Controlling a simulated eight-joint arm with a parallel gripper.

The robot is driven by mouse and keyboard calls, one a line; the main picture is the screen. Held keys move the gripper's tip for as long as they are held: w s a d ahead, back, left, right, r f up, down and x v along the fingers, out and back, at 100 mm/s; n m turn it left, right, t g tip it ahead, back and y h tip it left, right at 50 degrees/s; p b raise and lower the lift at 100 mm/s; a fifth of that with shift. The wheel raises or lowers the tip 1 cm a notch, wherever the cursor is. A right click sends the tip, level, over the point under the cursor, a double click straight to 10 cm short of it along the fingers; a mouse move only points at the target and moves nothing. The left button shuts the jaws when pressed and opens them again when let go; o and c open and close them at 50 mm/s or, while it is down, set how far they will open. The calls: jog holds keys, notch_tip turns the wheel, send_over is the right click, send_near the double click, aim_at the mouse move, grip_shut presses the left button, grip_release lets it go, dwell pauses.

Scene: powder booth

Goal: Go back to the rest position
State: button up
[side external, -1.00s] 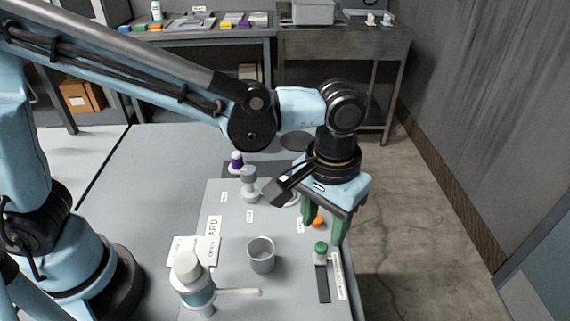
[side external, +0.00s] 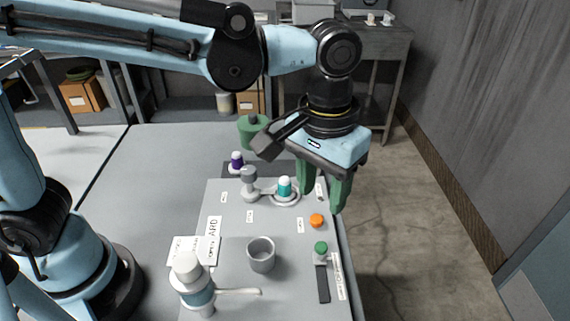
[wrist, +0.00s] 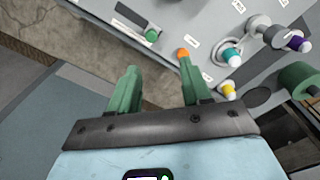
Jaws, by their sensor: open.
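My gripper (side external: 321,203) is raised above the right edge of the grey work board (side external: 232,235), with its two green fingers pointing down. The fingers are apart with nothing between them, and they also show in the wrist view (wrist: 158,75). An orange cap (side external: 316,220) sits on the board below the fingers and apart from them. A green-capped vial (side external: 321,248) stands nearer the front, by a dark strip. The wrist view also shows the orange cap (wrist: 184,53) and the green cap (wrist: 152,35).
A teal-capped vial (side external: 285,186) stands in a white ring, beside a grey knob (side external: 249,175). A purple-capped vial (side external: 237,160) and a green cylinder (side external: 252,132) stand farther back. A grey cup (side external: 261,256) and a white-topped bottle (side external: 189,280) stand in front.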

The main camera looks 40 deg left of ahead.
jog(key=s+a+f+t, duration=0.1)
jog(key=a+t, duration=0.5)
jog(key=a, duration=1.5)
jog(key=shift+s+a+f, duration=0.15)
jog(key=shift+s+f, duration=0.05)
jog(key=shift+s, duration=0.35)
jog(key=shift+o, duration=0.3)
jog(key=shift+s+a+f+t, duration=0.1)
jog(key=shift+a+t, duration=0.2)
jog(key=shift+o, duration=1.1)
jog(key=o, duration=0.7)
jog(key=w+d+r+m+g, duration=0.1)
jog(key=w+d+r+m, duration=0.1)
jog(key=d+r, duration=0.2)
jog(key=shift+d+h, duration=0.3)
jog(key=d+r+m+g, duration=0.3)
jog(key=d+r+m, duration=0.15)
jog(key=d, duration=0.55)
jog(key=d+r+m+g, duration=0.3)
jog(key=d+r, duration=0.2)
jog(key=d, duration=0.4)
notch_tip(320, 180, down, 10)
jog(key=shift+s+y, duration=0.3)
jog(key=shift+y, duration=0.1)
jog(key=shift+r+n, duration=0.15)
jog(key=shift+n, duration=0.1)
